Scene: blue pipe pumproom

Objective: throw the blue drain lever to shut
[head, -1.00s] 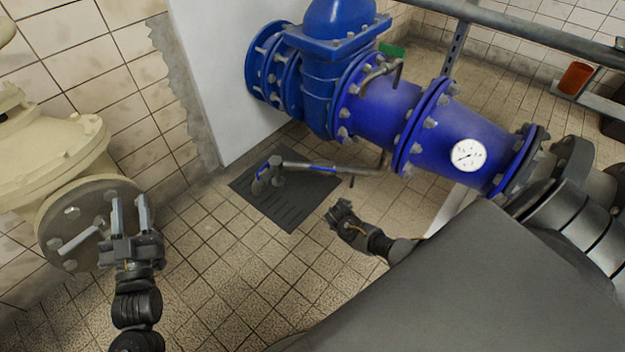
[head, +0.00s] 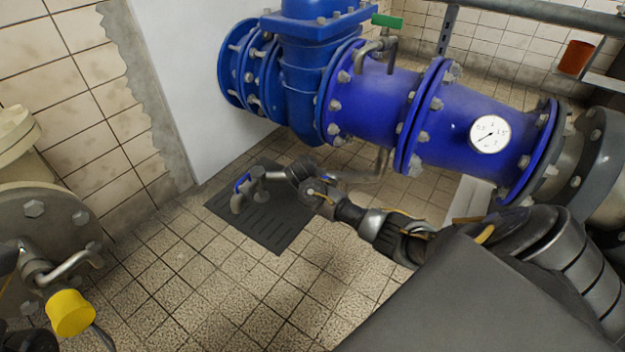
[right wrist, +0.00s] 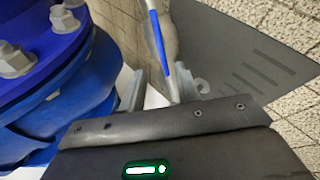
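The blue drain lever (right wrist: 157,38) shows in the right wrist view as a thin blue bar running down between my fingers. In the head view my right gripper (head: 298,168) is over the small drain pipework and hides most of the lever. My right gripper (right wrist: 165,88) is open, with a finger on each side of the lever; I cannot tell whether either touches it. The drain spout (head: 245,190), with a bit of blue on it, stands above the dark floor drain (head: 265,228). My left gripper is not in view; only dark arm parts show at the lower left corner.
The big blue pipe (head: 375,100) with bolted flanges and a white gauge (head: 489,134) lies just behind my right arm. A small tap with a green handle (head: 387,20) is on top. A yellow cap (head: 70,312) is at lower left. Tiled floor in front is clear.

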